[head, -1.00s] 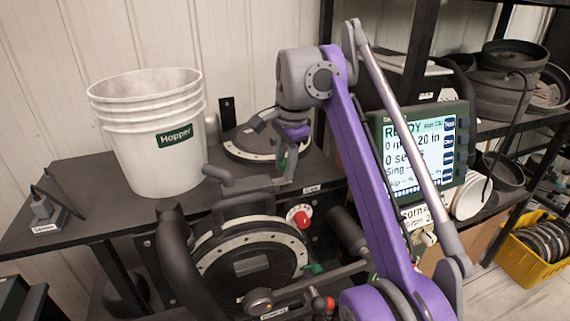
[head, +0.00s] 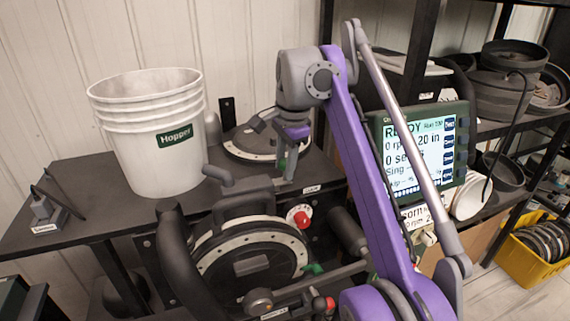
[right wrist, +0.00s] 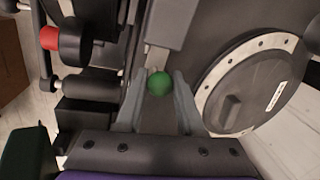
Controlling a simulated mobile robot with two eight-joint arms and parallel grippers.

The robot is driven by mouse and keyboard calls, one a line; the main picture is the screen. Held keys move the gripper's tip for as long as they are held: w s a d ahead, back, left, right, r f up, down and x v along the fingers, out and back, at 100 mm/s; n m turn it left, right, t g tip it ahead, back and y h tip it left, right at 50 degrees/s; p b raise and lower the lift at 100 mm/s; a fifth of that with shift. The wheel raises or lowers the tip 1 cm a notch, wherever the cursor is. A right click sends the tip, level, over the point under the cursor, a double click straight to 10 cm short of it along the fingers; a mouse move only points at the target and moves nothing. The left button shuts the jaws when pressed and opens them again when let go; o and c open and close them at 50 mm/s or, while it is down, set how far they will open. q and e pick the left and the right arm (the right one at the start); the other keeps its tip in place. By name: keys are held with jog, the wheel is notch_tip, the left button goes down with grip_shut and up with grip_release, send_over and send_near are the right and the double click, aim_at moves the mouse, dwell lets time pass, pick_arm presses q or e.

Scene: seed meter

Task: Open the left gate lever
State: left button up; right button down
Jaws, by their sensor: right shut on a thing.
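A small round green knob (right wrist: 159,83) sits between the fingertips of my right gripper (right wrist: 160,88) in the right wrist view. It appears to be the end of a gate lever, whose shaft is mostly hidden. In the head view my right gripper (head: 288,168) points down beside the rear round disc housing (head: 240,151), shut on the knob, which the fingers almost wholly hide. A second green knob (head: 313,268) shows lower, beside the front round disc housing (head: 208,262). My left gripper is not in view.
A white hopper bucket (head: 140,150) stands on the dark table (head: 50,232) to the left. A red knob (head: 302,219) sits just in front of my right gripper. A monitor reading READY (head: 420,150) stands to the right, with shelves behind it.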

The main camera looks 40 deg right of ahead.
jog(key=shift+s+d+r, duration=0.1)
jog(key=shift+s+d, duration=0.1)
jog(key=shift+d, duration=0.3)
jog(key=d, duration=0.1)
jog(key=s+d+p, duration=0.1)
jog(key=d, duration=0.1)
jog(key=shift+d, duration=0.25)
jog(key=c, duration=0.7)
grip_release()
jog(key=shift+a, duration=0.2)
jog(key=shift+o, duration=0.8)
jog(key=shift+d, duration=0.1)
